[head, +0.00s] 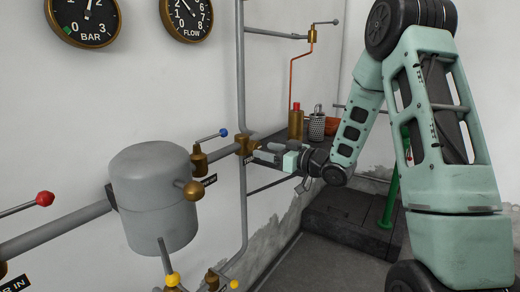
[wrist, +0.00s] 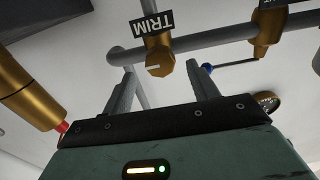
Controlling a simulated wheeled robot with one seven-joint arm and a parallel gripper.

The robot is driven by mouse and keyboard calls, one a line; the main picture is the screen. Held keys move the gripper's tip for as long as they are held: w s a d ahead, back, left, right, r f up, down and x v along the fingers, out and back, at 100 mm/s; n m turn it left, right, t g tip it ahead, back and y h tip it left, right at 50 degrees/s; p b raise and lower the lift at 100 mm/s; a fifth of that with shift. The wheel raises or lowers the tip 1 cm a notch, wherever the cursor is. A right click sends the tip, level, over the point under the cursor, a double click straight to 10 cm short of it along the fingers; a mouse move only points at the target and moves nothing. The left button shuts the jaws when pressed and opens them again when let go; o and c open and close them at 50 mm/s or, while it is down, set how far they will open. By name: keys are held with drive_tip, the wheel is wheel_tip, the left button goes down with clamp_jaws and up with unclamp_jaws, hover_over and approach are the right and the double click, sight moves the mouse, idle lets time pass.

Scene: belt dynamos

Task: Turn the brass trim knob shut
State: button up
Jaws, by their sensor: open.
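The brass trim knob (wrist: 159,65) shows in the wrist view under an upside-down TRIM label (wrist: 152,23), with a pale line on its face. In the head view the brass trim fitting (head: 245,143) sits on the wall pipe. My gripper (head: 262,154) points at it from the right, close to it. In the wrist view my gripper (wrist: 161,72) is open and empty, with one finger to each side of the knob in the picture. I cannot tell whether the fingertips reach around the knob or stop short of it. No contact is visible.
A blue-tipped lever (head: 223,132) is just left of the trim fitting. A grey tank (head: 155,195) and red-tipped lever (head: 44,199) are farther left. A dark shelf (head: 272,147) beside my gripper carries a brass can (head: 296,122) and a metal cup (head: 317,126). A green post (head: 391,195) stands right.

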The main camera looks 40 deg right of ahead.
sight(258, 148)
drive_tip(key=shift+x, duration=1.75)
drive_tip(key=c, duration=1)
